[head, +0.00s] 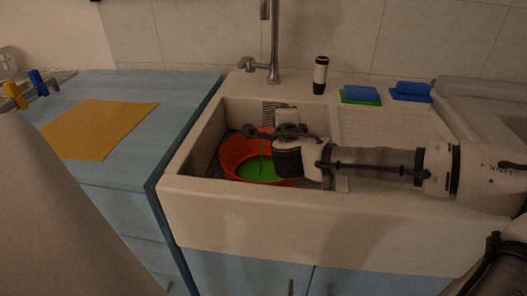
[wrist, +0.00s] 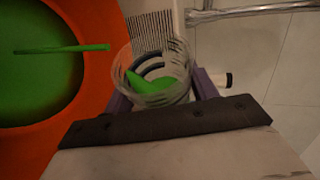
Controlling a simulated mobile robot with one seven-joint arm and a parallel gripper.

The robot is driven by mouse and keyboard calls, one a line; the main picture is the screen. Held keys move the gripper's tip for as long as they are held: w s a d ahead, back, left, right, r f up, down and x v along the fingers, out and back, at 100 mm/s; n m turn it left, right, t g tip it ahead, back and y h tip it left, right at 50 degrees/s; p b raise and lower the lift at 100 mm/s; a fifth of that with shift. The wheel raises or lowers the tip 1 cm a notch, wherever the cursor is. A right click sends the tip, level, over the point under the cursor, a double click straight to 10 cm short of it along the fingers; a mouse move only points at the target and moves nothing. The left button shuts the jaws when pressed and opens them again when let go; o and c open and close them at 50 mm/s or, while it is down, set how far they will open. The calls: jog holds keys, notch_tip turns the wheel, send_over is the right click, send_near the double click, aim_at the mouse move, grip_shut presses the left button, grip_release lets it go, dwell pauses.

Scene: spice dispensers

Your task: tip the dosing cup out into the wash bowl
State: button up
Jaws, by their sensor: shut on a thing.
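My gripper (wrist: 160,98) is shut on a clear dosing cup (wrist: 176,62), with its purple fingers on either side. Green contents (wrist: 150,82) show inside the cup. The orange wash bowl (head: 232,150) stands in the sink with green in its bottom; it also fills the left of the wrist view (wrist: 98,110). In the head view my gripper (head: 255,131) is above the bowl, and the cup is hard to make out there.
The white sink (head: 225,215) has walls around the bowl and a tap (head: 273,50) behind it. A black-and-white bottle (head: 320,75) and sponges (head: 360,93) (head: 411,90) stand on the back and right. A yellow mat (head: 98,128) lies on the left blue counter.

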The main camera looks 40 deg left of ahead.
jog(key=shift+s+a+r+n+t, duration=0.15)
jog(key=shift+r+n+t, duration=0.2)
jog(key=shift+r, duration=0.25)
dwell(0.4)
